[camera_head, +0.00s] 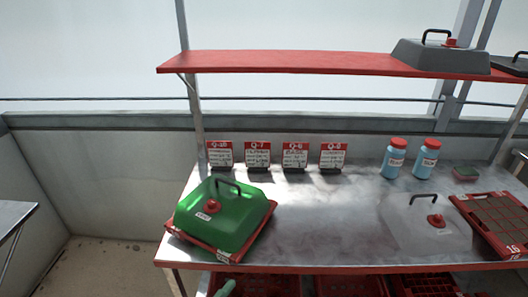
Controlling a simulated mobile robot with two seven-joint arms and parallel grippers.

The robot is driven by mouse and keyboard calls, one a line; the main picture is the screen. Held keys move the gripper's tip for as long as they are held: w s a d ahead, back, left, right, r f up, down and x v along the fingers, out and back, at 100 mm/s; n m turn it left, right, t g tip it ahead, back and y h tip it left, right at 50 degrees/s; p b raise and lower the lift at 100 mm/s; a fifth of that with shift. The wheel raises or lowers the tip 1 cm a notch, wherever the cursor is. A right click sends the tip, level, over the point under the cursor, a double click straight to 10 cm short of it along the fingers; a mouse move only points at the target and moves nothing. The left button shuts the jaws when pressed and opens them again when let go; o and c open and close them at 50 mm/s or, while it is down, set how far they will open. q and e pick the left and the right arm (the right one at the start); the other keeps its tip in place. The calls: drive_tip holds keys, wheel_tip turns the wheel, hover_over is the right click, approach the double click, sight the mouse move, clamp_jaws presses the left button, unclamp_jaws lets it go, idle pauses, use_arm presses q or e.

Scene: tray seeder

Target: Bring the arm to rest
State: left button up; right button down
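Neither of my grippers shows in the head view, and no arm of mine can be made out. The metal bench (318,225) stands in front of me. A green domed lid (222,216) with a dark handle sits over a red tray (190,240), which is turned at an angle at the bench's left end. A clear domed lid (405,222) with a red knob stands toward the right. A red cell tray (500,222) marked 16 lies at the right edge, partly cut off.
Several sign cards (257,153) stand along the back. A red shelf (300,63) overhead bears a grey lid (440,57). Red crates (350,286) sit below. The bench middle is clear.

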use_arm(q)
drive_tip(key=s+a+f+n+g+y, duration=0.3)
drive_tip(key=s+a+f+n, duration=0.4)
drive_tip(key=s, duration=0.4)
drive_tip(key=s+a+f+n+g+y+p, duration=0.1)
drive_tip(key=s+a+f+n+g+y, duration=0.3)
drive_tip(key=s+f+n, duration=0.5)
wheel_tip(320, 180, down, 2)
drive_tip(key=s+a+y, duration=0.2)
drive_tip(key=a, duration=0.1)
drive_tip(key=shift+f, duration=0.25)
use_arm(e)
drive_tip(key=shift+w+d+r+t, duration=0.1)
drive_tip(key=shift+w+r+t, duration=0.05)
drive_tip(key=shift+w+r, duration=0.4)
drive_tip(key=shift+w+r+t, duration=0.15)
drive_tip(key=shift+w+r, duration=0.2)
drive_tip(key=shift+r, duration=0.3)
